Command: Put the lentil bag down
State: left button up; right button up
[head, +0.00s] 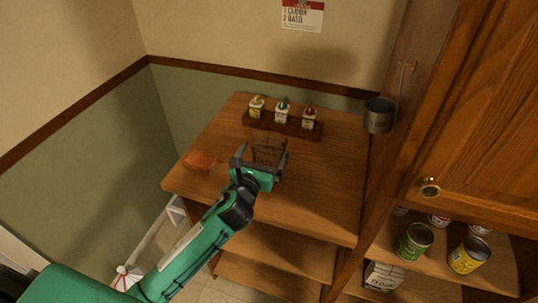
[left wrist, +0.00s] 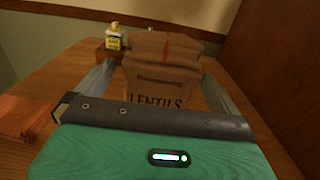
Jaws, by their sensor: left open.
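The brown lentil bag (left wrist: 160,75), with "LENTILS" printed on it, stands upright on the wooden counter top (head: 315,190). It also shows in the head view (head: 268,149), partly hidden behind my gripper. My left gripper (head: 261,160) is open, with one finger on each side of the bag. In the left wrist view, the fingers (left wrist: 158,88) show at the bag's left and right with a gap visible at the left side. Whether either finger touches the bag is hard to tell. My right gripper is not in view.
A dark wooden rack (head: 283,123) with three small bottles stands behind the bag. An orange-brown block (head: 200,160) lies at the counter's left edge. A metal cup (head: 379,115) hangs at the right by the cabinet (head: 480,120). Cans (head: 413,241) stand on a lower shelf. The counter's front right is clear.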

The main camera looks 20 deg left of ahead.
aim_at(269, 143)
pick_arm(q)
jog(key=shift+w+d+p, duration=0.2)
jog(key=shift+w+p, duration=0.45)
jog(key=shift+w, duration=1.7)
jog(key=c, duration=0.9)
jog(key=shift+c, duration=1.4)
jog(key=shift+r, duration=0.15)
